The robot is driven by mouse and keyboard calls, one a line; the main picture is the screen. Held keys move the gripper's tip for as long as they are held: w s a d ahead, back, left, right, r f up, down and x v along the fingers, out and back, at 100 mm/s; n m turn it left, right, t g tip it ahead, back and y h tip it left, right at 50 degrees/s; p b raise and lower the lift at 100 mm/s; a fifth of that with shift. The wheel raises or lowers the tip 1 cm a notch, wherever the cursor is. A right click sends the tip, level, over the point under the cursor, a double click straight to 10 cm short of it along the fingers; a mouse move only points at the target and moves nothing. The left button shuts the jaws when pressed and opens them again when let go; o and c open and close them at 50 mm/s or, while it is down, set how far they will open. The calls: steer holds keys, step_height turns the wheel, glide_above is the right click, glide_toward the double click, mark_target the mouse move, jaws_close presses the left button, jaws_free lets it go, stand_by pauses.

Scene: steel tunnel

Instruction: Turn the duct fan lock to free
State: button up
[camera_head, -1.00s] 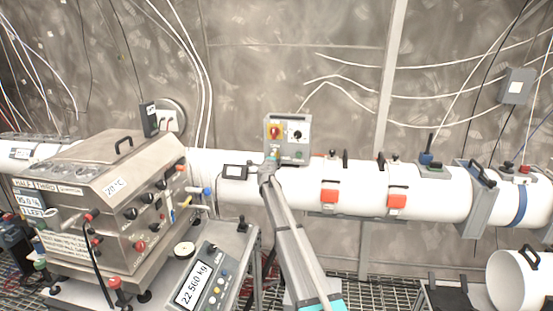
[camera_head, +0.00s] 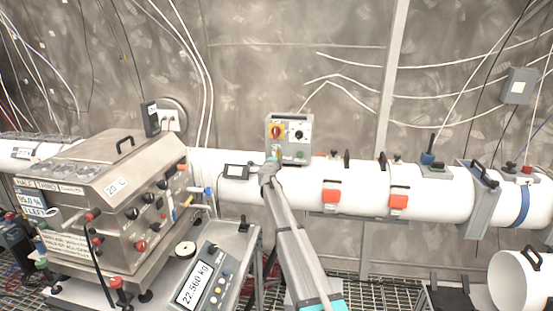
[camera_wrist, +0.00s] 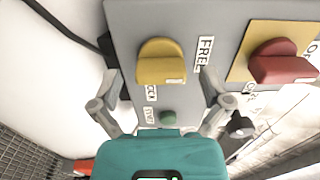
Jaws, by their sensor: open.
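The duct fan control box (camera_head: 306,122) is a grey panel on top of the white duct. In the wrist view, its yellow knob (camera_wrist: 162,62) lies ahead, between the lines of my fingers. A label reading FREE (camera_wrist: 205,54) is to its right, and a partly legible label, seemingly LOCKED (camera_wrist: 151,93), is below it. A pale mark sits at the knob's lower right edge; its exact setting is hard to tell. My gripper (camera_wrist: 161,97) is open and empty, its fingers spread either side, apart from the knob. In the head view my gripper (camera_head: 271,163) covers the box's lower left.
A red switch (camera_wrist: 283,62) on a yellow plate sits beside the knob, and a green button (camera_wrist: 168,117) is near the gripper. The duct (camera_head: 360,188) carries red latches. A steel machine (camera_head: 120,200) and a scale (camera_head: 200,278) stand at left.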

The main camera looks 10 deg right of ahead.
steer(key=v, duration=1.1)
steer(key=shift+s, duration=0.2)
steer(key=shift+s+r, duration=0.1)
steer(key=s+a+f+n+g+y, duration=0.35)
steer(key=s+n+y, duration=0.25)
steer(key=s+n, duration=0.35)
steer(key=s+a+f+n+g+y, duration=0.35)
steer(key=s+f+n+y, duration=0.2)
steer(key=s+n, duration=0.4)
steer(key=s+d+f+g+h, duration=0.2)
steer(key=s+d+f+g, duration=0.1)
steer(key=s, duration=0.7)
steer(key=s+d+f+n+g+h, duration=0.1)
steer(key=s+d, duration=0.4)
steer(key=s, duration=0.5)
steer(key=s+d+f+n+g+h, duration=0.1)
steer(key=s+d+f+g+h, duration=0.2)
steer(key=s, duration=0.8)
step_height(320, 180, down, 3)
steer(key=d+g, duration=0.1)
steer(key=g, duration=0.2)
steer(key=shift+r, duration=0.2)
